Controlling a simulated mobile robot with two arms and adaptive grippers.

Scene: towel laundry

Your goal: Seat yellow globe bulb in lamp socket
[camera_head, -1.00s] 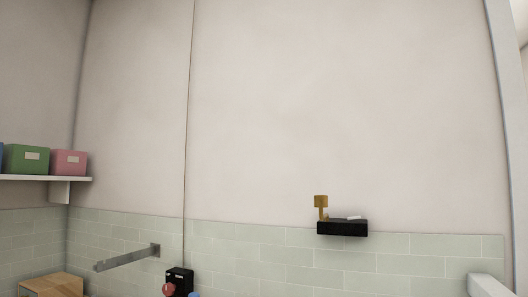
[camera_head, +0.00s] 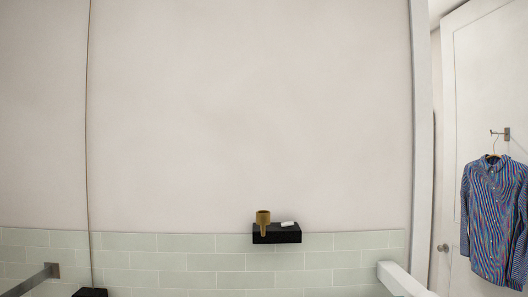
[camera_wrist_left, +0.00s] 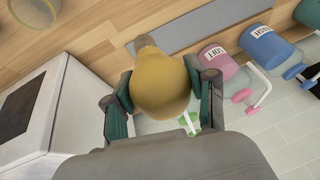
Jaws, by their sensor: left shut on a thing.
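The yellow globe bulb (camera_wrist_left: 160,88) fills the middle of the left wrist view, its narrower neck pointing to the top of that picture. My left gripper (camera_wrist_left: 160,80) is shut on it, one green-padded finger on each side of the globe. In the head view, a brass-coloured cup-shaped fitting on a stem (camera_head: 263,217), seemingly the lamp socket, is at the black wall shelf (camera_head: 277,235). The bulb and both grippers are outside the head view. The bulb is apart from any fitting in the wrist view.
A small white item (camera_head: 288,224) lies on the shelf. A white rail or ledge (camera_head: 400,280) and a door with a hanging blue shirt (camera_head: 492,220) are at right. The wrist view shows a white appliance (camera_wrist_left: 50,120), a pink bottle (camera_wrist_left: 222,68) and a blue bottle (camera_wrist_left: 268,50).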

